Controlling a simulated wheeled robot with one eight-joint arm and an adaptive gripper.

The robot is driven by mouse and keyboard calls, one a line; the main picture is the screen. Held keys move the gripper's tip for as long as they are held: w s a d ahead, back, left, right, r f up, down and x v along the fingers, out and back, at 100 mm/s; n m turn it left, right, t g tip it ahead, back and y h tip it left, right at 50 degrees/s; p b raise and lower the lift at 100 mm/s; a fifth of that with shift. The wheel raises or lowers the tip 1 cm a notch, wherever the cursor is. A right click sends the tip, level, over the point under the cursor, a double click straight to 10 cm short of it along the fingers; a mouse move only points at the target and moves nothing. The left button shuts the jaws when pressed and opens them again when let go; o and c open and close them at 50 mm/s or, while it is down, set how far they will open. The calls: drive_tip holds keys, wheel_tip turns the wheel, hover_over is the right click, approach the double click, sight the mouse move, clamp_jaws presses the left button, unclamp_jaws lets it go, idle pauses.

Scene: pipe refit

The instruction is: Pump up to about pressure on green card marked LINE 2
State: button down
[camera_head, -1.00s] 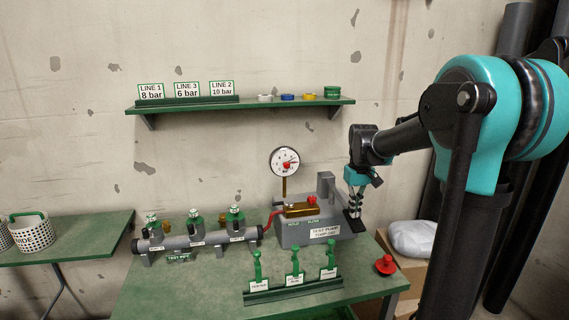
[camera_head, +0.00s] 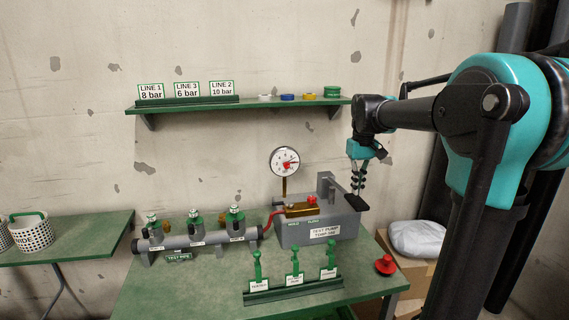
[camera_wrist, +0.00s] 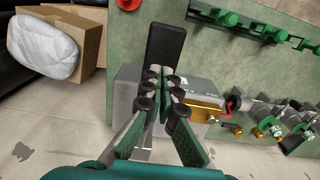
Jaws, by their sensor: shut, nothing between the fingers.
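The card LINE 2 (camera_head: 222,88), reading 10 bar, stands at the right of three cards on the wall shelf. The grey test pump (camera_head: 318,231) sits on the green bench. Its round gauge (camera_head: 285,161) has a white face and a red pointer toward the right; its figures are too small to read. The pump's black lever end (camera_head: 355,202) sticks out at the right, and shows in the wrist view (camera_wrist: 166,40). My gripper (camera_head: 358,188) is shut and empty, fingertips down just above the lever end; the wrist view shows its fingers (camera_wrist: 160,76) together. I cannot tell whether they touch.
A test pipe (camera_head: 200,240) with several valves stands left of the pump, joined by a red hose. A rack of green tagged tools (camera_head: 294,288) is at the bench front. A red knob (camera_head: 385,265) is at the right edge. A box with a white bag (camera_head: 416,238) stands beyond.

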sight(356, 199)
drive_tip(key=shift+f, duration=0.1)
drive_tip(key=shift+f, duration=4.3)
drive_tip(key=shift+r, duration=4.4)
drive_tip(key=shift+f, duration=0.1)
drive_tip(key=shift+f, duration=2.65)
drive_tip(key=shift+r, duration=2.7)
